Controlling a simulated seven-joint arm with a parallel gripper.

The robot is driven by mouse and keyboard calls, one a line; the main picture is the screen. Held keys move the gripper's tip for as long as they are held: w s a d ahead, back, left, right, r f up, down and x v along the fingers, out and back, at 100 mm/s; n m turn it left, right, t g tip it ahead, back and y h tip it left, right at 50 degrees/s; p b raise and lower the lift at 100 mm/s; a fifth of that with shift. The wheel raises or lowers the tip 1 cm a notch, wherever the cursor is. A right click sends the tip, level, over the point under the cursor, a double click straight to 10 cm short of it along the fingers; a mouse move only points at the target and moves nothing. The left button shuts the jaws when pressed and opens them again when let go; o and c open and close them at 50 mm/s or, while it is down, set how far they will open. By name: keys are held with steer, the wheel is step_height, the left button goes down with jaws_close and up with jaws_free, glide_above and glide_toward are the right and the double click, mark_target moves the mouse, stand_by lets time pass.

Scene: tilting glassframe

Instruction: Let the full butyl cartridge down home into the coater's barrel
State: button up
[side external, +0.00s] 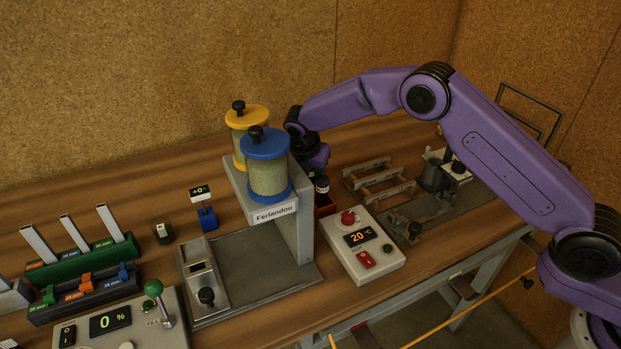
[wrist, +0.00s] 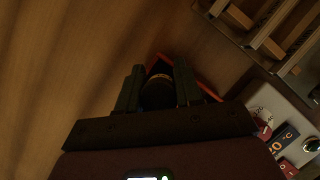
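A dark cartridge (side external: 321,185) with a pale band stands upright at the red holder (side external: 325,205), right of the grey dispenser stand. In the wrist view the dark cartridge (wrist: 158,88) shows between the fingers of my gripper (wrist: 159,80), with the red holder's edge (wrist: 208,90) behind it. Whether the fingers press on the cartridge is unclear. A grey upright cylinder (side external: 434,174), possibly the coater's barrel, stands at the back right; its opening is not clear.
The blue-lidded jar (side external: 268,170) and yellow-lidded jar (side external: 240,122) stand close left of my gripper. A temperature box (side external: 362,247) is in front of the red holder. A grey rack (side external: 378,180) lies between the holder and the grey cylinder.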

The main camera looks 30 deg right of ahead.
step_height(320, 180, up, 10)
steer(key=shift+f, duration=0.1)
steer(key=shift+d+r, duration=0.1)
steer(key=shift+r, duration=0.1)
steer(key=s+d+r+m+g, duration=0.1)
steer(key=s+d+r+m, duration=0.15)
steer(key=s+d, duration=0.4)
steer(key=s+d+r+m+h, duration=0.1)
steer(key=s+d+r+m, duration=0.2)
steer(key=d, duration=0.6)
steer(key=s+d+r+m+g, duration=0.1)
steer(key=s+d+r, duration=0.35)
steer(key=d, duration=0.25)
steer(key=s+d+m+g, duration=0.1)
steer(key=s+d, duration=0.2)
steer(key=s, duration=0.2)
steer(key=s+d+m, duration=0.2)
steer(key=s+d, duration=0.1)
steer(key=s, duration=0.2)
steer(key=w+d+f, duration=0.2)
steer(key=w+f, duration=1.1)
steer(key=shift+w+f, duration=0.15)
steer(key=shift+f, duration=0.1)
